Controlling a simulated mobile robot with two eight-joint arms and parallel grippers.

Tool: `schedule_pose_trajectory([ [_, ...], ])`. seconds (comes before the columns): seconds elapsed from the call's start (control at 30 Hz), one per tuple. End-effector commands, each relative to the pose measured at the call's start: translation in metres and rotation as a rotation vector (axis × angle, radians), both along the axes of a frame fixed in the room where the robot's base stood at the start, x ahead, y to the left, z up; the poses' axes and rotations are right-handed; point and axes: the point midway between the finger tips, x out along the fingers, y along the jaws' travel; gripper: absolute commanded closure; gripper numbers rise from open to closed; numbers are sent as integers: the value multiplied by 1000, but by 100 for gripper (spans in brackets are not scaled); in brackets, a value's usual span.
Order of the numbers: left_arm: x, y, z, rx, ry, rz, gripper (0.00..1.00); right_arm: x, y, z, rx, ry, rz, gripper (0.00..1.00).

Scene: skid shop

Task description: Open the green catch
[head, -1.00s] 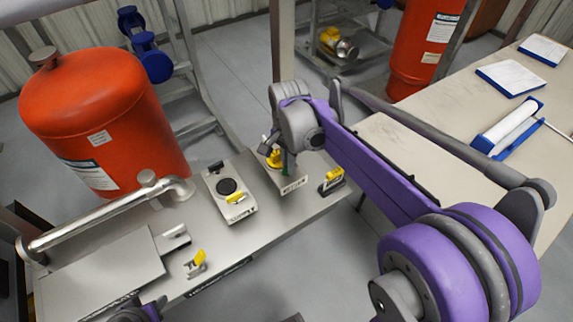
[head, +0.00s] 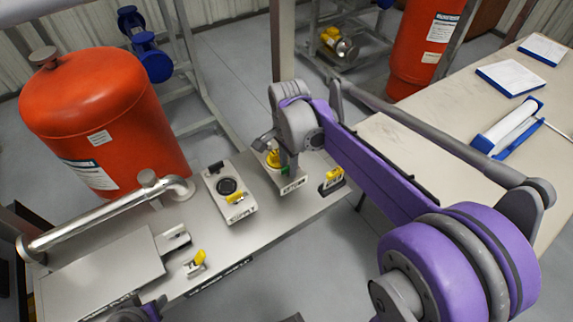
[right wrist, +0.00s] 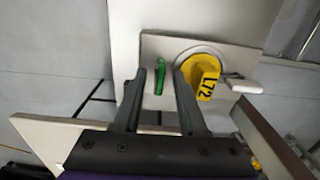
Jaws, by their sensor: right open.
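The green catch (right wrist: 160,76) is a small upright lever on a pale plate (right wrist: 215,45), left of a yellow knob (right wrist: 205,78) marked L72. In the right wrist view it stands between the two fingertips of my open right gripper (right wrist: 160,72); I cannot tell whether either finger touches it. In the head view only a bit of the green catch (head: 284,171) shows, with my right gripper (head: 290,168) down over its plate and hiding much of it.
The bench (head: 225,243) also holds a pale unit with a black disc (head: 227,186), a yellow-topped black block (head: 332,180), a small yellow lever (head: 199,257) and a silver pipe (head: 105,218). An orange tank (head: 100,115) stands behind. A second table (head: 395,145) is at right.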

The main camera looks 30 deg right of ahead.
Motion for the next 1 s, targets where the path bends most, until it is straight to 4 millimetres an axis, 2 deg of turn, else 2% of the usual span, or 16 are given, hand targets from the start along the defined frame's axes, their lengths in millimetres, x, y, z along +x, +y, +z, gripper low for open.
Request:
schedule_pose_trajectory([
  [1.0, 17, 0, 55, 0, -33, 0, 50, 0, 0, 71, 0, -1, 1, 59],
])
